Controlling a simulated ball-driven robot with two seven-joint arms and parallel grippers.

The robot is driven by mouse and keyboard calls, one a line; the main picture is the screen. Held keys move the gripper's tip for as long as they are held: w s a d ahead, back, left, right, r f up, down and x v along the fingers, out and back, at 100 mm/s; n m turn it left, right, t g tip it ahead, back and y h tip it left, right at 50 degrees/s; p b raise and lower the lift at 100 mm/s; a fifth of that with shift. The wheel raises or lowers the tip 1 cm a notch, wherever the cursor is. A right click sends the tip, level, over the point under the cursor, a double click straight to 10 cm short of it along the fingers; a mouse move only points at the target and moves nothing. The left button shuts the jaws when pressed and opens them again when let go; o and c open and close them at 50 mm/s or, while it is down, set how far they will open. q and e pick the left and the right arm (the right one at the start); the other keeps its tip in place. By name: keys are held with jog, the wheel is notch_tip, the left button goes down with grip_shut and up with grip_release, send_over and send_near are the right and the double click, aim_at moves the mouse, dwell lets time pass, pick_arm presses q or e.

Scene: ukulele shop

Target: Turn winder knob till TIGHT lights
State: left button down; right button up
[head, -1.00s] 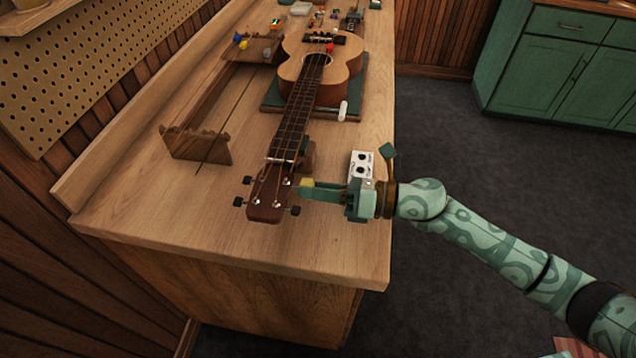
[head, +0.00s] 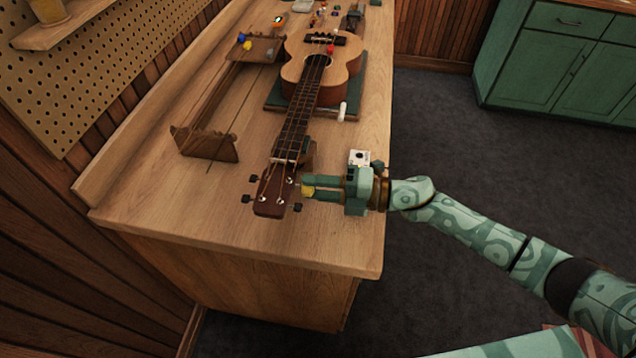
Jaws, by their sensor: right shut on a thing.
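The ukulele (head: 318,75) lies on the bench with its headstock (head: 273,198) toward the near edge and dark tuner pegs on both sides. My right gripper (head: 306,187) reaches in from the right, its fingers level beside the headstock's right side. It is shut on a small yellow piece, which looks like the winder knob (head: 308,191); the fingers hide part of it. A white box with a dark round mark (head: 358,157) stands just behind the gripper, its lower part hidden. I cannot read a TIGHT light on it. My left gripper is out of view.
A wooden rack (head: 205,143) stands left of the neck. A green mat (head: 275,97) lies under the ukulele body, with a white cylinder (head: 342,111) at its right. Small items sit at the back. The near bench top (head: 190,215) is clear.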

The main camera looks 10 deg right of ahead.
jog(key=shift+m, duration=0.6)
jog(key=o, duration=1)
jog(key=f+b+v, duration=0.1)
jog(key=v, duration=1.5)
jog(key=shift+d+r, duration=0.25)
jog(key=shift+r, duration=0.15)
